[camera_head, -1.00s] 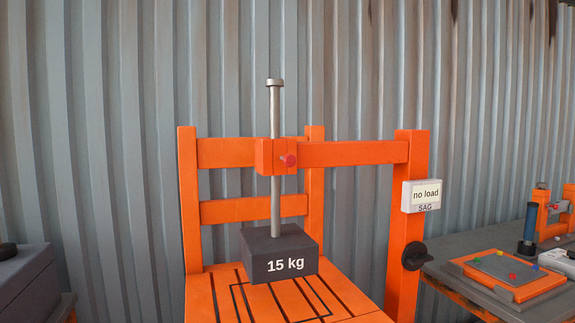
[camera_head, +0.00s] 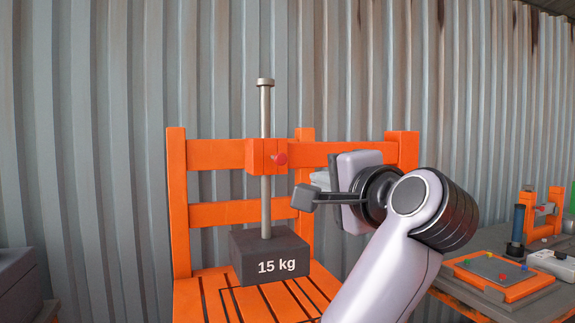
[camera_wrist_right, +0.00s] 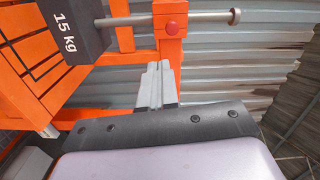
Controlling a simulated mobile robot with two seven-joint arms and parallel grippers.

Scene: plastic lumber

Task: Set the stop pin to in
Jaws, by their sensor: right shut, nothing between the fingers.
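My left gripper is not in view.
The orange frame's crossbar (camera_head: 345,148) runs right from the block, partly behind my right gripper. A grey bench (camera_head: 490,240) with an orange tray (camera_head: 504,281) stands at the right. A corrugated wall (camera_head: 90,120) is behind. Free space lies in front of the clamp block.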

